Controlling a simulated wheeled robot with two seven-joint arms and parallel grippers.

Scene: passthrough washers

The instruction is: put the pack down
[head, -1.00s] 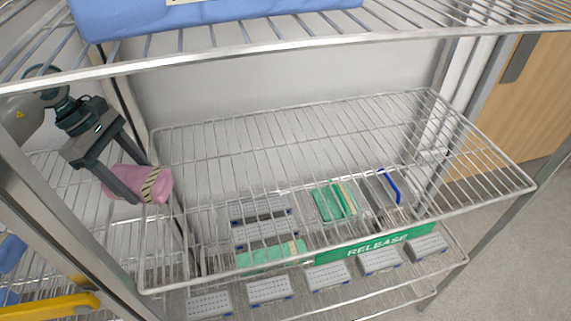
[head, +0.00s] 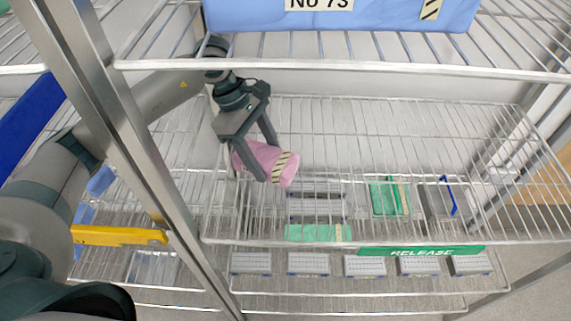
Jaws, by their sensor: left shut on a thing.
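The pink pack (head: 272,160) has a black-and-cream striped band near its right end. My left gripper (head: 262,163) is shut on it, with one finger on each side. The pack is tilted and held at the left part of the wire shelf (head: 400,120). I cannot tell whether it touches the wires. My right gripper is not in view.
A RELEASE label (head: 421,251) hangs at the shelf's front. Green packs (head: 390,198) (head: 318,232) and grey trays show lower down. A steel post (head: 110,130) stands close to my left arm. A blue pack (head: 340,16) lies on the shelf above. The shelf's middle and right are bare.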

